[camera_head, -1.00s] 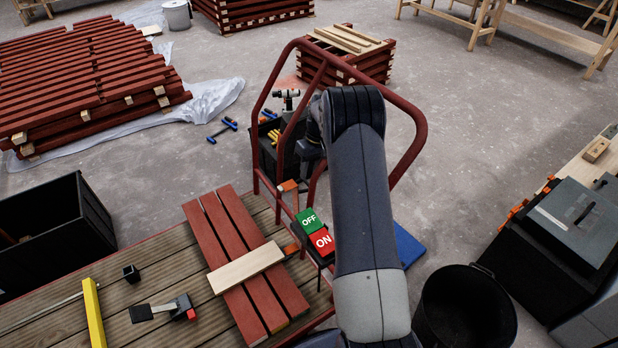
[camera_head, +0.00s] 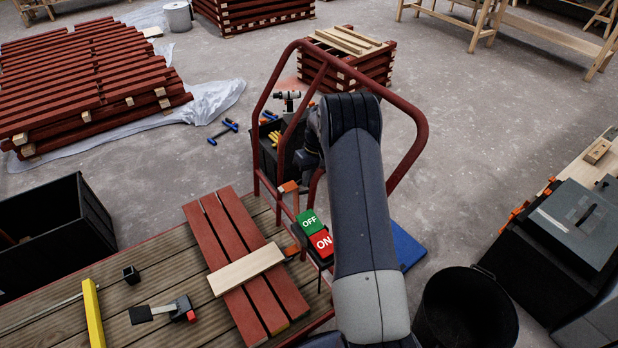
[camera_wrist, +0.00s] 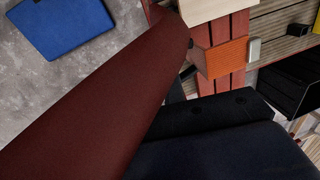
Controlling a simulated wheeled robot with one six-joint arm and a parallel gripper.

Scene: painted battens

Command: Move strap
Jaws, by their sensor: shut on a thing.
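An orange webbing strap (camera_wrist: 224,58) shows in the wrist view, in front of red battens (camera_wrist: 222,28) and just beyond my dark gripper. In the head view a small orange piece (camera_head: 289,187) shows at my gripper (camera_head: 303,165), beside the red tubular rail. My gripper is shut on the strap; the grip itself is largely hidden. Another orange piece (camera_head: 292,250) lies by the end of a pale crosspiece (camera_head: 246,269), which rests across three red battens (camera_head: 225,240) on the slatted deck.
A red tubular rail (camera_head: 417,125) stands around my arm and crosses close in the wrist view (camera_wrist: 90,100). Green OFF and red ON blocks (camera_head: 314,234) are beside the battens. A clamp (camera_head: 165,311), a yellow bar (camera_head: 92,313) and a black crate (camera_head: 60,225) are at left.

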